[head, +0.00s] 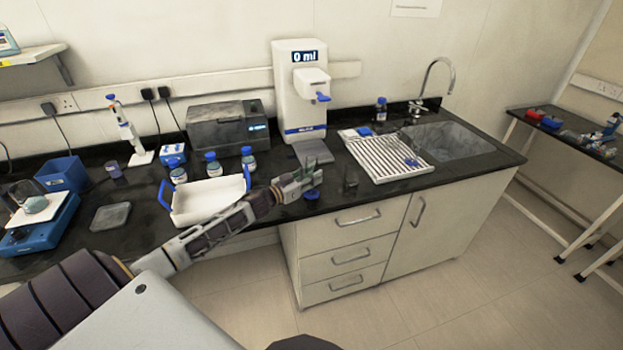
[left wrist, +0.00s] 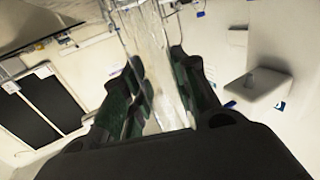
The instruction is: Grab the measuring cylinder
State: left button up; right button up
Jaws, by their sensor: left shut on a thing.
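The measuring cylinder (left wrist: 156,60) is clear and see-through. In the left wrist view it runs lengthwise between the two dark green finger pads. My left gripper (left wrist: 165,95) is shut on it. In the head view my left gripper (head: 312,175) is over the front part of the black bench, in front of the white dispenser. The cylinder is hard to make out there. A small blue round piece (head: 312,195) shows just below the fingers; I cannot tell whether it is the cylinder's foot. My right gripper is not in view.
The white dispenser (head: 300,95) reads 0 ml. A white tray with blue handles (head: 208,200) lies left of my gripper, with several blue-capped bottles behind it. A small clear vessel (head: 350,180) and a ribbed drainer (head: 388,158) are to the right, before the sink (head: 450,143).

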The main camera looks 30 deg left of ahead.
pick_arm(q)
notch_tip(320, 180, up, 9)
dwell(0.7)
jog(key=shift+r, duration=0.1)
dwell(0.5)
